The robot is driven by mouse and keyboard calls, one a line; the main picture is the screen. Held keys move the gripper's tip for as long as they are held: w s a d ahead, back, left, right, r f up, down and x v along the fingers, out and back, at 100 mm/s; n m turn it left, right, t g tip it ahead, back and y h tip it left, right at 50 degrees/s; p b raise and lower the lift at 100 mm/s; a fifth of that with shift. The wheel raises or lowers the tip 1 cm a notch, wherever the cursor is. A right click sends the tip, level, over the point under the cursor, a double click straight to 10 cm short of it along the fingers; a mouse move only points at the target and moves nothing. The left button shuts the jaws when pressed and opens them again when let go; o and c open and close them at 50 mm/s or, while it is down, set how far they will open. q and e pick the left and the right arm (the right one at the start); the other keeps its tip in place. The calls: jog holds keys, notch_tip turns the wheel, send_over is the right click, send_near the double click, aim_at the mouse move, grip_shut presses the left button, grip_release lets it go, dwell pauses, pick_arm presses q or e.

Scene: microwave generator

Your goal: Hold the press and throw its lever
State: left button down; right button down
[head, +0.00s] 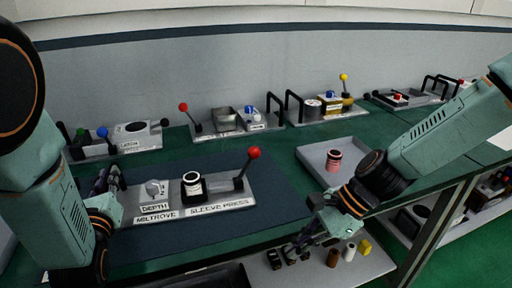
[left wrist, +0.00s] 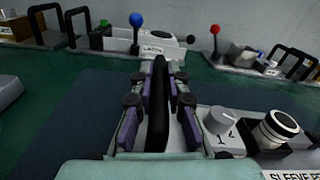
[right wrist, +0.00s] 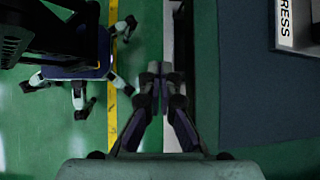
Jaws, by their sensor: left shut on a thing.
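The sleeve press (head: 222,192) is a grey plate on the dark blue mat, labelled SLEEVE PRESS and DEPTH. Its lever has a red ball (head: 253,153) on a dark rod at the right end, standing up and tilted right. A white cylinder (head: 192,184) sits in a black holder, left of the lever. A grey depth knob (head: 153,188) is further left. My left gripper (head: 108,180) is at the press's left end, shut on a black handle (left wrist: 159,105). My right gripper (head: 292,249) is shut and empty, past the table's front edge, apart from the lever.
A grey tray (head: 312,160) with a pink-and-black cylinder (head: 333,160) lies right of the mat. Other lever fixtures line the back, including one with a red ball (head: 183,107). A lower shelf (head: 345,268) holds small parts near my right gripper.

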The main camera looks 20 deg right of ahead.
jog(key=r, duration=0.1)
jog(key=w+r+m+y, duration=0.1)
jog(key=r, duration=0.1)
jog(key=shift+w+a+r, duration=0.15)
jog(key=shift+w+r, duration=0.05)
jog(key=w+d+r+m+t+y, duration=0.1)
jog(key=w+d+r+t, duration=0.25)
jog(key=w+r, duration=0.35)
jog(key=w+d+r+m+t+y, duration=0.1)
jog(key=w+d+r+m+t, duration=0.1)
jog(key=w+d+r, duration=0.45)
jog(key=f+x, duration=0.1)
jog(key=x, duration=0.9)
jog(key=shift+f, duration=0.25)
jog(key=shift+s, duration=0.15)
